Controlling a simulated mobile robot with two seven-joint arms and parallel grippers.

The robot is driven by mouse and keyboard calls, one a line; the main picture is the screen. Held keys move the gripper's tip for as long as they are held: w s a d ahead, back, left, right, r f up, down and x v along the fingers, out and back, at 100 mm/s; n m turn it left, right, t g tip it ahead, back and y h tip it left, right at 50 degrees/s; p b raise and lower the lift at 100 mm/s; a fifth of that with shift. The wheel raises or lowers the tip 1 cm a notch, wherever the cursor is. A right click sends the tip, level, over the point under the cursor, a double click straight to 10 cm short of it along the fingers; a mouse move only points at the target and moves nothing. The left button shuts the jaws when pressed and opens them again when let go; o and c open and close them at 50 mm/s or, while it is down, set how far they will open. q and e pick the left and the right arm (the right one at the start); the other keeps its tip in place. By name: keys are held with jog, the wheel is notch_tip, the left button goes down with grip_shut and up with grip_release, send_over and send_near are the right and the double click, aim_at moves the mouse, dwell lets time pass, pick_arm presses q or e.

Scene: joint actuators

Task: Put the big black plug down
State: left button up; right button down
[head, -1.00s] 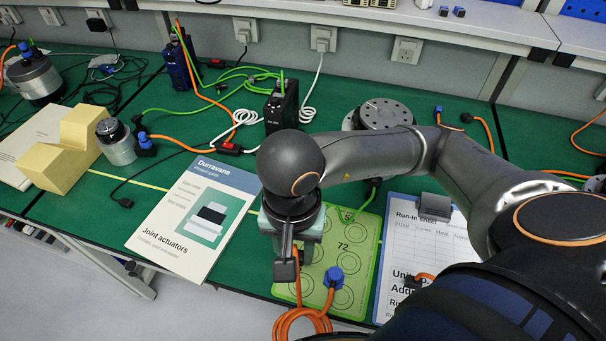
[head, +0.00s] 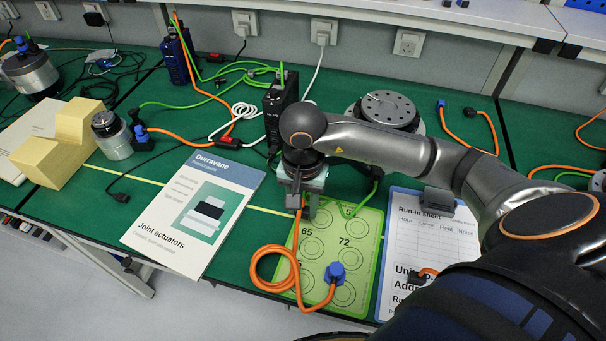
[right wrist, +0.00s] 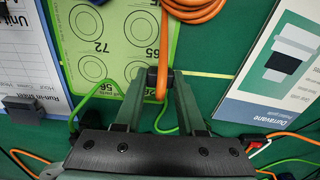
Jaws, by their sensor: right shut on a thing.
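My right gripper (head: 306,206) is over the far left part of the green mat (head: 375,262), beside the product guide. In the right wrist view, its two fingers (right wrist: 157,100) are shut on a black plug (right wrist: 156,76) with an orange cable running from it. In the head view the plug (head: 294,201) is partly hidden by the gripper. I cannot tell whether it touches anything below. My left gripper is not in view.
A product guide (head: 195,215) lies left of the mat and a run-in sheet clipboard (head: 425,215) right of it. Behind stand a black drive unit (head: 281,110) and a round grey actuator (head: 388,108). A green cable (head: 373,190) runs close to the gripper.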

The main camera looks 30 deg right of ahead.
aim_at(303, 214)
jog(key=f, duration=0.4)
jog(key=shift+w+d, duration=0.25)
jog(key=shift+w, duration=0.1)
jog(key=shift+f, duration=0.3)
jog(key=c, duration=0.5)
grip_release()
jog(key=shift+r, duration=0.1)
